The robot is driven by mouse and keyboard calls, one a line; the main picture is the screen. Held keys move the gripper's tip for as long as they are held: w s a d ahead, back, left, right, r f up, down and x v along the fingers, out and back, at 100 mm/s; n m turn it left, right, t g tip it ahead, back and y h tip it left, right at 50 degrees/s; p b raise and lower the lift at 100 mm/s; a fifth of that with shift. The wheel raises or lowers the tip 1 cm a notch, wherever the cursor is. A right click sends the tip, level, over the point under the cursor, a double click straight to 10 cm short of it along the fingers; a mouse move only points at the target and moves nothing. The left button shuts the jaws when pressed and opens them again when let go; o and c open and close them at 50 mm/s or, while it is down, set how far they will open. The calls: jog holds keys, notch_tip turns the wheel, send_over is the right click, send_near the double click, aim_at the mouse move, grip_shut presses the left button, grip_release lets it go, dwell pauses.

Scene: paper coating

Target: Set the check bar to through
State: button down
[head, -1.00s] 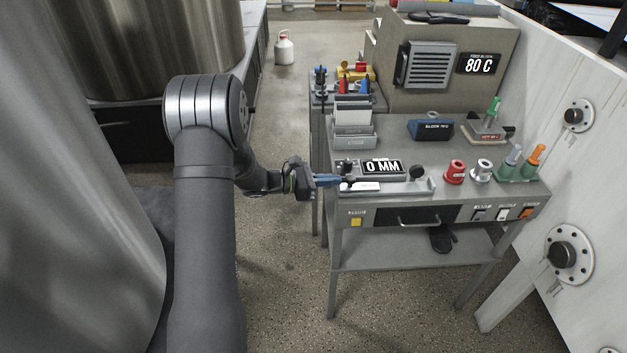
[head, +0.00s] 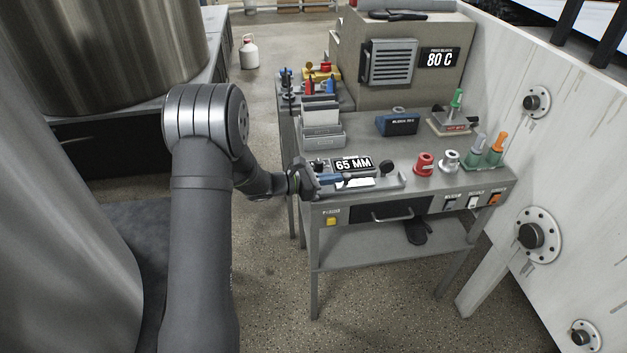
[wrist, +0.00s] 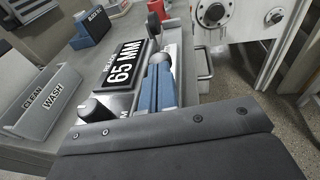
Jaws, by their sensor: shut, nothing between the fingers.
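I cannot pick out the check bar by name. A flat grey unit on the bench carries a black display (head: 353,164) that reads 65 MM; the display also shows large in the wrist view (wrist: 125,65). A dark round knob (head: 388,167) stands at the unit's right end, and a white strip (head: 362,183) lies along its front. My gripper (head: 346,178), with blue fingers, is shut and empty at the unit's front left, just in front of the display. In the wrist view the blue fingers (wrist: 158,85) lie beside the display; whether they touch the unit is unclear.
Card holders (head: 323,137) stand behind the unit. A red spool (head: 424,163), a pale spool (head: 449,160) and a green stand (head: 486,150) are to the right. A blue block (head: 398,123) lies behind. Switches (head: 472,202) line the bench's right front edge.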

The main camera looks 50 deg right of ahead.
aim_at(348, 176)
jog(key=x, duration=0.5)
jog(key=s+r+x, duration=0.1)
jog(key=x, duration=0.2)
jog(key=shift+s+a+r, duration=0.15)
jog(key=shift+a, duration=0.05)
jog(key=v, duration=1.4)
jog(key=shift+a, duration=0.15)
jog(key=x, duration=1.3)
jog(key=shift+d, duration=0.25)
jog(key=shift+w+a, duration=0.85)
jog(key=shift+w, duration=0.1)
jog(key=shift+w+a, duration=0.25)
jog(key=shift+a, duration=0.05)
